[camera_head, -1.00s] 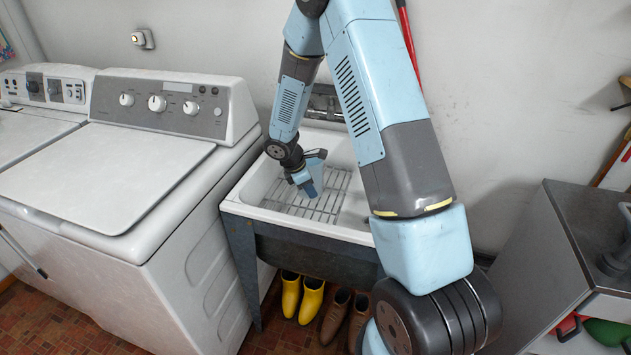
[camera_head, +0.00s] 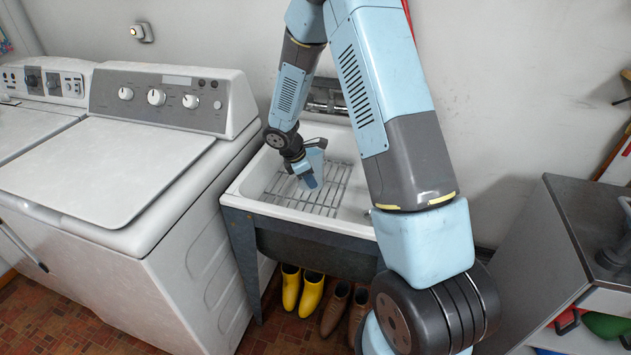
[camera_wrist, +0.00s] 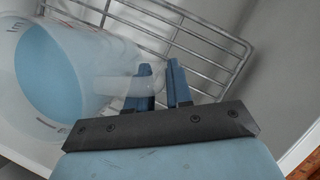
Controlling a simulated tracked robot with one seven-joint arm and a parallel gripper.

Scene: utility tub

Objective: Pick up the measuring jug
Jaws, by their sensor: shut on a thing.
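The measuring jug (camera_wrist: 98,65) is a translucent, whitish vessel with faint red markings and a blue interior. It lies across the left of the wrist view, its open mouth facing the camera's left, over a wire rack. My gripper (camera_wrist: 160,78) is shut on its pale handle, which runs from the jug's wall to the blue fingers. In the head view my gripper (camera_head: 310,178) points down inside the utility tub (camera_head: 240,190), above the rack. The jug is hard to make out there beside the gripper. I cannot tell whether it touches the rack.
The wire rack (camera_head: 325,203) spans the tub floor, with tub walls around it. A white washing machine (camera_head: 105,165) stands left of the tub, and a grey cabinet (camera_head: 570,230) right. Yellow boots (camera_head: 311,294) and brown shoes (camera_head: 336,310) stand below the tub.

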